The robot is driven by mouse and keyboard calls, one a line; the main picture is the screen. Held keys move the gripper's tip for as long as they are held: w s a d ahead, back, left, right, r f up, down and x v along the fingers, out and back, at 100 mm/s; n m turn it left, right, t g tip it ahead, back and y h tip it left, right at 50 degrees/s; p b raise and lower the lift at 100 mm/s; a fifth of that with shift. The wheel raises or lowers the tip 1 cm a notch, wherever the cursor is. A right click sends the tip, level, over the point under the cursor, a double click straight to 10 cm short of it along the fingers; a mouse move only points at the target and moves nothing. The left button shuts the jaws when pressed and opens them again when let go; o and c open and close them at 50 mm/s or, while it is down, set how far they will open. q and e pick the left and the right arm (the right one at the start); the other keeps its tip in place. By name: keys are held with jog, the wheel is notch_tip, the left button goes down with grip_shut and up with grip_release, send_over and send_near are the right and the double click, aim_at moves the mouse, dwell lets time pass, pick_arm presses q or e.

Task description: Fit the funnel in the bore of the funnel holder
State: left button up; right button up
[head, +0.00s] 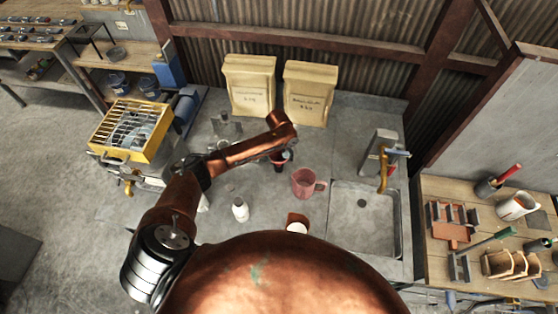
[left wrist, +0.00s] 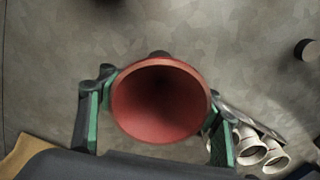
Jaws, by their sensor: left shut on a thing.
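My left gripper (head: 281,160) is over the grey counter, left of and behind the pink mug. In the left wrist view, the left gripper's (left wrist: 158,115) green-padded fingers are on either side of the red funnel (left wrist: 160,100), shut on it. The funnel's wide mouth faces the wrist camera, and its spout is hidden. In the head view the funnel is mostly hidden by my arm. A small grey stand (head: 225,127) is on the counter left of my gripper; I cannot tell whether it is the funnel holder or see a bore. My right gripper is not in view.
The pink mug (head: 304,183) stands close to my left gripper, beside the sink (head: 365,240). A white bottle (head: 240,211) stands near the front. Several pale rings (left wrist: 247,140) show beside the gripper in the wrist view.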

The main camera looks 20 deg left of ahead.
pick_arm(q)
jog(key=shift+f, duration=0.7)
dwell(0.4)
jog(key=o, duration=1.1)
jog(key=o, duration=0.6)
notch_tip(320, 180, up, 12)
dwell(0.4)
